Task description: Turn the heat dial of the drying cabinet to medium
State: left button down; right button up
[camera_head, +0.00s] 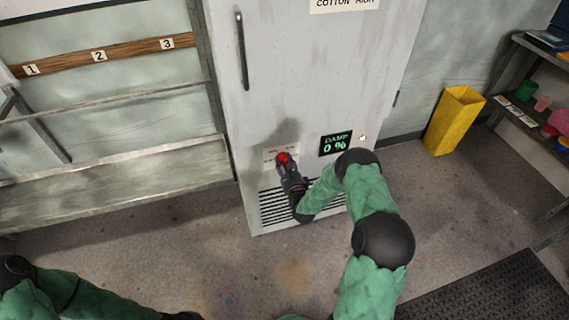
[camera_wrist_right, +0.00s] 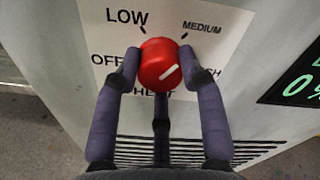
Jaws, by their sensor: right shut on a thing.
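The red heat dial (camera_head: 283,158) sits low on the front of the drying cabinet (camera_head: 300,80). In the right wrist view the dial (camera_wrist_right: 160,62) has a white line on the lower right of its face, slanting up to the right. Its label plate (camera_wrist_right: 110,48) reads OFF at left, LOW at upper left, MEDIUM at upper right; the label at right is partly hidden by a finger. My right gripper (camera_head: 287,168) is shut on the dial, with fingers on its left and right sides. My left arm shows at the lower left, but its gripper is not visible.
A yellow bin (camera_head: 454,120) and shelves stand at the right. A numbered rack (camera_head: 100,56) is at the left. Open floor lies in front.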

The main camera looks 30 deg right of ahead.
dwell(0.3)
jog(key=o, duration=1.1)
jog(key=shift+o, duration=0.2)
jog(key=v, duration=1.2)
jog(key=shift+f, duration=0.1)
